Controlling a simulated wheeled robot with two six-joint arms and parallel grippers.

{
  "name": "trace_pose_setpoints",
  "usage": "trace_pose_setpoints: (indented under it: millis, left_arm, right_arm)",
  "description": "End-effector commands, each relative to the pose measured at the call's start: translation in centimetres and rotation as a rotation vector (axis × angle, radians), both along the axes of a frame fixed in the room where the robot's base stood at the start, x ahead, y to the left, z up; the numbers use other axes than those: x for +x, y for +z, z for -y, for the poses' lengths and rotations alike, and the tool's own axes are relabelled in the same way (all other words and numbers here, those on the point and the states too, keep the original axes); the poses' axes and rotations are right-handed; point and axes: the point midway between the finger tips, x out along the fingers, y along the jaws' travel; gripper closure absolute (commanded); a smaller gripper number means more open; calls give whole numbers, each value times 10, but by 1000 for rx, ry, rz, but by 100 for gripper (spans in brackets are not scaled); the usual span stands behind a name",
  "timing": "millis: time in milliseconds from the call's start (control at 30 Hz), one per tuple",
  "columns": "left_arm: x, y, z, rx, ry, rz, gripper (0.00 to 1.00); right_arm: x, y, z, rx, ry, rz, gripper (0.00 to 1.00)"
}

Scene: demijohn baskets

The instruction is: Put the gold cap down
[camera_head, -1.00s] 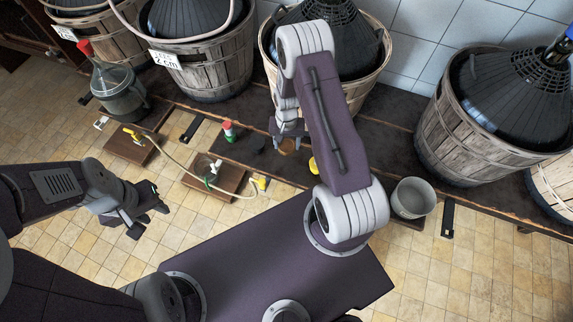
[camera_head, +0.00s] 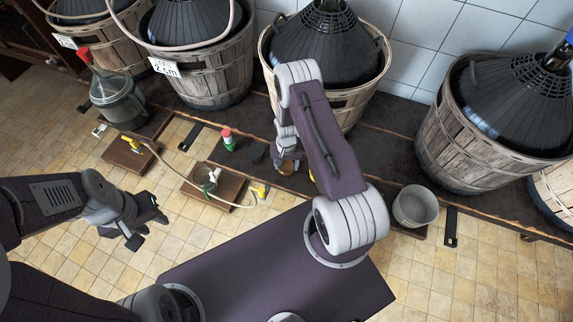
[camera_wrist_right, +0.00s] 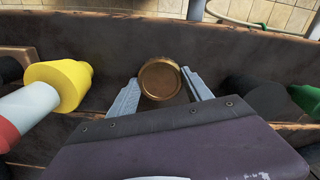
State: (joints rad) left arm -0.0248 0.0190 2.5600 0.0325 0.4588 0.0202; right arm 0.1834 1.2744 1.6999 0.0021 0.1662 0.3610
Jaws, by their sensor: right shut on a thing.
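The gold cap (camera_wrist_right: 161,79) is round and sits between the two pale fingers of my right gripper (camera_wrist_right: 160,92) in the right wrist view. In the head view my right gripper (camera_head: 286,164) is over the dark wooden bench (camera_head: 372,150); the cap there is small and mostly hidden by the fingers. I cannot tell if the cap touches the bench. My left gripper (camera_head: 142,220) is open and empty over the tiled floor, away from the cap.
A yellow-ended white and red piece (camera_wrist_right: 60,88) lies left of the cap in the wrist view, and a black piece (camera_wrist_right: 262,97) right of it. A red-and-green bottle (camera_head: 229,140), wooden blocks with a hose, a grey bucket (camera_head: 415,206) and demijohn baskets (camera_head: 465,135) stand around.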

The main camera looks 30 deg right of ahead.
Motion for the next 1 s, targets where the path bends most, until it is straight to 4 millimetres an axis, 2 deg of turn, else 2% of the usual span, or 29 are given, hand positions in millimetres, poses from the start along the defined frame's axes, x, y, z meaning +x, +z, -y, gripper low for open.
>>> trace_pose_setpoints:
  millis: [133,167,200,233,500,600,667,900,1000]
  left_arm:
    - [0,-5,0,0,0,0,64]
    - [0,-3,0,0,0,0,64]
    - [0,-3,0,0,0,0,64]
    - [0,-3,0,0,0,0,64]
    - [0,-2,0,0,0,0,64]
    - [0,3,0,0,0,0,64]
    - [0,5,0,0,0,0,64]
    - [0,16,0,0,0,0,64]
    - [0,19,0,0,0,0,64]
  right_arm:
    - [0,-5,0,0,0,0,80]
    - [0,-4,0,0,0,0,34]
    - [0,-3,0,0,0,0,23]
    - [0,-3,0,0,0,0,20]
    - [0,-2,0,0,0,0,20]
    - [1,7,0,-1,0,1,20]
    - [1,19,0,0,0,2,20]
    - [1,82,0,-1,0,3,20]
    - [0,102,0,0,0,2,20]
